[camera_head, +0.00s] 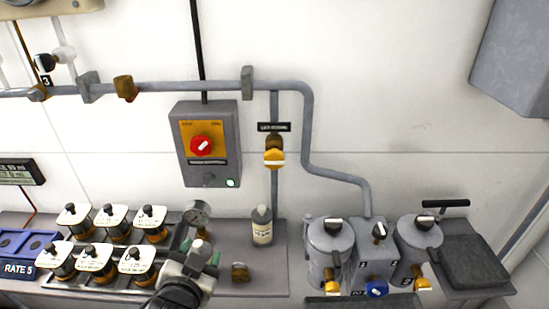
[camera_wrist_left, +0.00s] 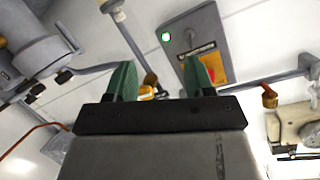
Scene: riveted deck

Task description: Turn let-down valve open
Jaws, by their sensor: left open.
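The let-down valve (camera_head: 274,158) sits on a vertical grey pipe on the back wall, under a small black label (camera_head: 274,127) that is hard to read. Its body is brown and orange with a yellow and white handle lying roughly level. My left gripper (camera_head: 203,252) is low over the bench, below and left of the valve, apart from it. In the left wrist view my gripper (camera_wrist_left: 160,78) is open and empty, with two green fingers. The valve's yellow part (camera_wrist_left: 147,93) shows there beyond the fingers, nearer the left one, partly hidden. My right gripper is out of view.
A grey control box (camera_head: 207,172) with a red knob (camera_head: 201,146) hangs left of the valve. A white bottle (camera_head: 262,228) and a gauge (camera_head: 197,213) stand near my gripper. Several lidded jars (camera_head: 112,217) fill the left bench; grey canisters (camera_head: 330,240) stand right.

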